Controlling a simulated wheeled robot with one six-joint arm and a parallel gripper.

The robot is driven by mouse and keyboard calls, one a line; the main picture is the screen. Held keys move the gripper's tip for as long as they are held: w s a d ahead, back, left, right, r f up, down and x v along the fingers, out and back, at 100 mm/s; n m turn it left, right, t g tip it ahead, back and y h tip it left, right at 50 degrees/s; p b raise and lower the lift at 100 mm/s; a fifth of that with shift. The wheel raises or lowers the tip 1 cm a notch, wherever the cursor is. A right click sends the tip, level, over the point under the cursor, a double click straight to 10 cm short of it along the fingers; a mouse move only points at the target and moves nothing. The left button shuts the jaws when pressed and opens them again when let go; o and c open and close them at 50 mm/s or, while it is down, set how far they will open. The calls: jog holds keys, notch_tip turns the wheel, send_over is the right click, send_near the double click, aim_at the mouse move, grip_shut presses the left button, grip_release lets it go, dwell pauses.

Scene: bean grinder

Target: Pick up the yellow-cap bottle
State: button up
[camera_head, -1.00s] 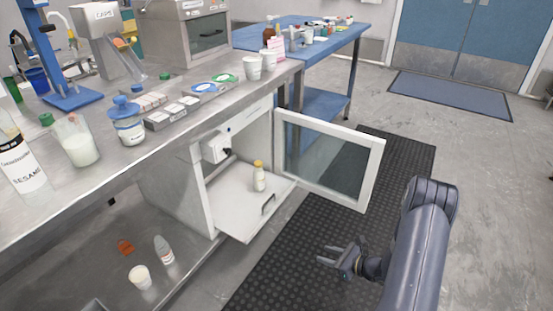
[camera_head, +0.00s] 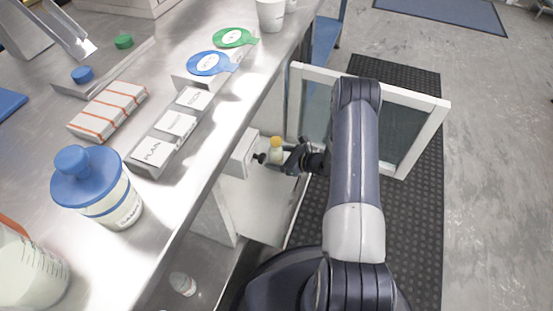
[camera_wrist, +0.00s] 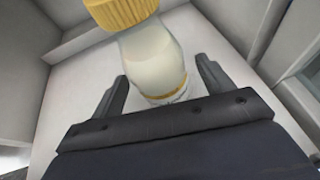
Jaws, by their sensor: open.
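The yellow-cap bottle (camera_head: 276,147) stands upright on the pulled-out white shelf (camera_head: 258,222) of the cabinet under the counter. In the wrist view its ribbed yellow cap (camera_wrist: 122,9) is at the top edge and its pale body (camera_wrist: 154,60) shows below. My gripper (camera_head: 282,158) is at the bottle, reaching in from the right. In the wrist view my open gripper (camera_wrist: 166,82) has one finger on each side of the bottle's lower body, with a gap showing at the right finger. Whether the left finger touches it I cannot tell.
The open glass door (camera_head: 400,125) stands to the right behind my arm. A white box-like fitting (camera_head: 241,153) is just left of the bottle. The steel counter (camera_head: 205,135) overhangs on the left, carrying a blue-lidded jar (camera_head: 98,187) and label boxes.

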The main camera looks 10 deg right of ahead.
jog(key=shift+w+a+f, duration=0.15)
jog(key=shift+w+a, duration=0.25)
jog(key=c, duration=1.2)
